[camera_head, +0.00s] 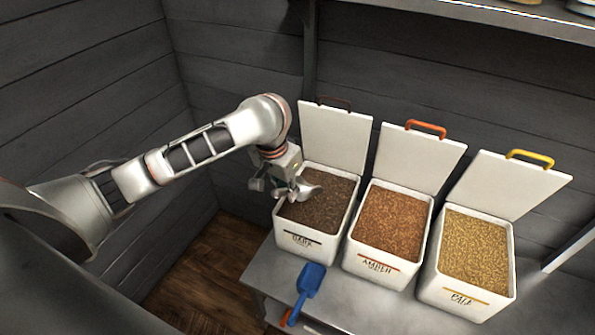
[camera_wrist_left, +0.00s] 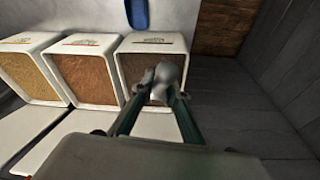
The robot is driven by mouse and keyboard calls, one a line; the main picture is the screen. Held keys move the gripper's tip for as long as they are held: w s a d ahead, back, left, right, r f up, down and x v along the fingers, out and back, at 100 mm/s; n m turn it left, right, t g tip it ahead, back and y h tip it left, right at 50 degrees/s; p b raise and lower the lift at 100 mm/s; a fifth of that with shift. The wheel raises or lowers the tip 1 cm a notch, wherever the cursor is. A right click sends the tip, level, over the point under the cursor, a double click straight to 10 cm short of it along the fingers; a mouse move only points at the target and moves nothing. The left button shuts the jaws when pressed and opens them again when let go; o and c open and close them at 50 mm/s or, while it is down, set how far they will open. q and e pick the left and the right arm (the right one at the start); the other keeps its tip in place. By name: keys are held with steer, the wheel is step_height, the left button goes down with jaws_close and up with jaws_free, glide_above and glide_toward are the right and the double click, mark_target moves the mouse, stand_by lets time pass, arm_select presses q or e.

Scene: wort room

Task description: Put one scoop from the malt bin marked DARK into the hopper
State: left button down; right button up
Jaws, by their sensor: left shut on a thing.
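The bin marked DARK (camera_head: 303,245) stands open at the left of three white bins and holds dark brown malt (camera_head: 325,211). My left gripper (camera_head: 287,189) is over the left side of this bin. It is shut on a grey scoop (camera_head: 309,191), whose bowl is over the dark malt. I cannot tell whether the scoop touches the malt or carries any. In the left wrist view the scoop (camera_wrist_left: 166,74) sits between the fingertips (camera_wrist_left: 160,98), in front of the dark bin (camera_wrist_left: 152,44). The hopper and my right gripper are not visible.
The AMBER bin (camera_head: 375,267) and the pale malt bin (camera_head: 462,295) stand open to the right, lids raised behind. A shelf (camera_head: 500,18) runs above.

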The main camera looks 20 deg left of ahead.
arm_select(q)
steer(key=shift+w, duration=0.4)
steer(key=shift+f, duration=0.45)
steer(key=shift+d+f+g, duration=0.1)
steer(key=shift+f+g, duration=0.2)
steer(key=shift+f, duration=0.05)
steer(key=shift+w+f, duration=0.4)
steer(key=shift+f, duration=0.35)
steer(key=shift+g, duration=0.6)
steer(key=f, duration=0.2)
steer(key=w+f, duration=0.1)
steer(key=f, duration=0.2)
steer(key=shift+w+d+f, duration=0.2)
steer(key=shift+w+f, duration=0.15)
steer(key=shift+f, duration=1.55)
steer(key=shift+w+f+t, duration=0.15)
steer(key=shift+f+t, duration=0.25)
steer(key=shift+f, duration=0.25)
steer(key=shift+w+d+f+t, duration=0.5)
steer(key=shift+w+f, duration=0.15)
steer(key=shift+w, duration=1.85)
steer(key=s+a+r+t+h, duration=0.1)
steer(key=s+r+t, duration=0.4)
steer(key=s, duration=0.1)
steer(key=shift+s+a+r, duration=0.2)
steer(key=shift+s+r, duration=0.1)
steer(key=shift+s, duration=0.1)
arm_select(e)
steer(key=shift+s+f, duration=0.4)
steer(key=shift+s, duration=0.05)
